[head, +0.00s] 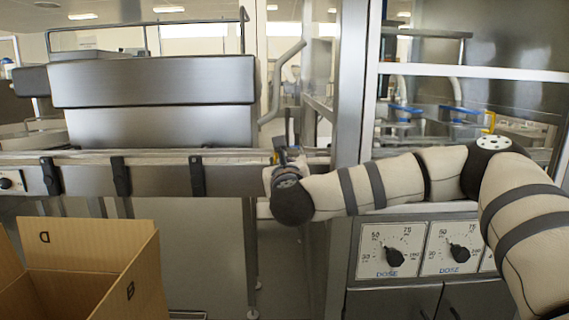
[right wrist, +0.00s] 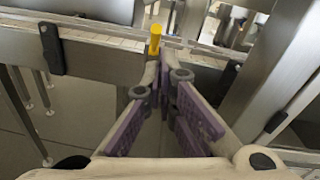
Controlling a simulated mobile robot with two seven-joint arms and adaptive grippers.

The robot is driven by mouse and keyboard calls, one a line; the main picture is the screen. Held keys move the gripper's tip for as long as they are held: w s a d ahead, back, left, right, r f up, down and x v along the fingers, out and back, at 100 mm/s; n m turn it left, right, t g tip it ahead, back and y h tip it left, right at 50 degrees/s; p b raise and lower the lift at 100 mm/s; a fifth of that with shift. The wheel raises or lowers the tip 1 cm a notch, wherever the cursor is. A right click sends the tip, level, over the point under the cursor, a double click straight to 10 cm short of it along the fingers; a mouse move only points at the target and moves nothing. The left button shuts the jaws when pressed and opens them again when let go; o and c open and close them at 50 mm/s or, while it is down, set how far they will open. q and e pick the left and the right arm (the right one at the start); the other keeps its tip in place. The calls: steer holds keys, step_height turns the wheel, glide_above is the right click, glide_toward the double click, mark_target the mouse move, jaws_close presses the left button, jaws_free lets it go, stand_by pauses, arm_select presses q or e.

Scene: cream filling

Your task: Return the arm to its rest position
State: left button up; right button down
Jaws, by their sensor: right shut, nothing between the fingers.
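My right arm (head: 375,183) comes in from the right in the head view and stretches left across the front of the machine. Its right gripper (head: 287,145) is at the conveyor's right end and looks small there, partly hidden by my wrist. In the right wrist view the right gripper (right wrist: 166,68) is shut and empty, with purple pads on its fingers. A small yellow post (right wrist: 155,39) stands just beyond the fingertips; I cannot tell whether they touch. My left arm and gripper are not in view.
A steel conveyor (head: 225,180) runs across the left, with black clamps on its side. An open cardboard box (head: 130,275) stands at lower left. A steel machine frame (head: 350,90) rises beside my right arm, with dose dials (head: 393,250) below. Floor shows between conveyor and machine.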

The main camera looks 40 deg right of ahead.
steer(key=shift+s+a, duration=0.1)
stand_by(0.4)
steer(key=a+f+n+y+p, duration=0.1)
steer(key=a+f+n+y, duration=0.4)
steer(key=a+f+n, duration=0.45)
steer(key=s+a+f+n+g+y+p, duration=0.1)
steer(key=s+a+f+n+g+y, duration=0.15)
steer(key=s+a+f+n, duration=0.55)
steer(key=s+a+f+n+g+y, duration=0.1)
steer(key=s+a+f+n+y, duration=0.2)
steer(key=a+f+n, duration=0.5)
steer(key=s+f+n+g+y+p, duration=0.15)
steer(key=s+f+n+g, duration=0.3)
steer(key=s+f, duration=0.75)
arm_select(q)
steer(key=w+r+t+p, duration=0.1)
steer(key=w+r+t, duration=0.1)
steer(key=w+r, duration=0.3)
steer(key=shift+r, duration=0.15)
arm_select(e)
steer(key=s+d+n+g+h, duration=0.1)
steer(key=s+d+n+g, duration=0.3)
steer(key=s, duration=2.4)
steer(key=n+g, duration=0.4)
steer(key=n, duration=0.2)
steer(key=shift+f+n+h, duration=0.2)
steer(key=shift+n+h, duration=0.1)
steer(key=shift+n, duration=0.1)
steer(key=shift+w, duration=0.15)
